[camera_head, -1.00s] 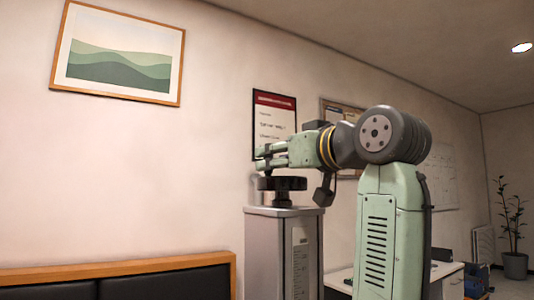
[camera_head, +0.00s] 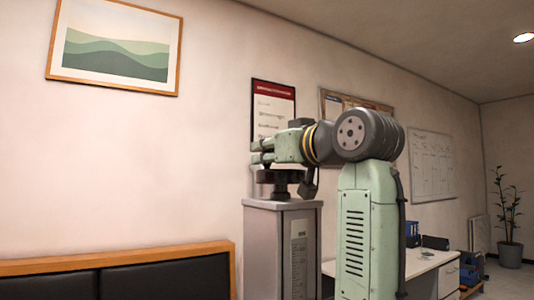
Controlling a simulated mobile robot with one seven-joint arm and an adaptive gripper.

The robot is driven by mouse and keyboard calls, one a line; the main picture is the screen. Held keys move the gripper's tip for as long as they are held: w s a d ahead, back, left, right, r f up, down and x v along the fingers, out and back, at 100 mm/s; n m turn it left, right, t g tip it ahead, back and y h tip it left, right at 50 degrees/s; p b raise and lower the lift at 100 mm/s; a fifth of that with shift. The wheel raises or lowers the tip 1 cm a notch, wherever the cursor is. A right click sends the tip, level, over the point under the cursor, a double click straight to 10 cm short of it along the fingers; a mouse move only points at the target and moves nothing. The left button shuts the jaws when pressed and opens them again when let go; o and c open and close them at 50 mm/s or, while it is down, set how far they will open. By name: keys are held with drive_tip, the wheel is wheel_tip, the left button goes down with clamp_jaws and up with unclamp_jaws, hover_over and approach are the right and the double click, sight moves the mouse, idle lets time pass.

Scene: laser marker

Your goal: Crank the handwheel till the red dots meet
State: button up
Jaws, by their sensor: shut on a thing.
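The dark handwheel (camera_head: 280,178) sits on top of a grey column (camera_head: 265,235) in the head view. The column carries a pale scale strip (camera_head: 299,262) on its front. No red dots can be made out in this view.
A black bench with a wooden top rail (camera_head: 120,257) stands at the lower left. A white desk (camera_head: 425,264) with blue items is behind my arm to the right. A framed poster (camera_head: 273,103) hangs behind the column.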

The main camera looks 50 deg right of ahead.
clamp_jaws()
drive_tip(key=shift+m+h, duration=0.3)
drive_tip(key=shift+h, duration=0.2)
